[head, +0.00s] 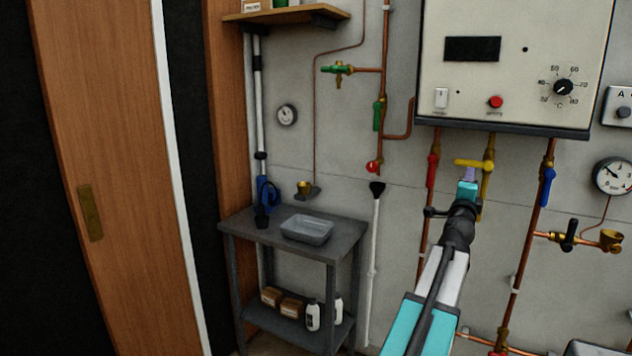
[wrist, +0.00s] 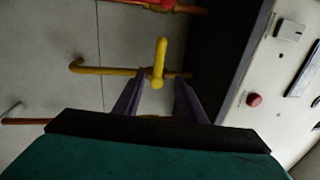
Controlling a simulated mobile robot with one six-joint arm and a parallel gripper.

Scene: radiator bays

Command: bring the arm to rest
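My gripper (head: 468,176) is raised in front of the wall, just below the boiler box, close to a yellow valve handle (head: 474,163). In the wrist view, the two purple fingers of my gripper (wrist: 157,90) stand apart with nothing held between them. The yellow handle (wrist: 160,62) shows just beyond the fingertips, on a yellow pipe (wrist: 105,70). I cannot tell whether the fingers touch it.
The boiler box (head: 515,65) hangs above my gripper. Red (head: 433,170) and blue (head: 547,186) valve handles flank the yellow one. A gauge (head: 612,176) is at the right. A grey table (head: 340,238) with a tray (head: 307,229) stands left of my arm.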

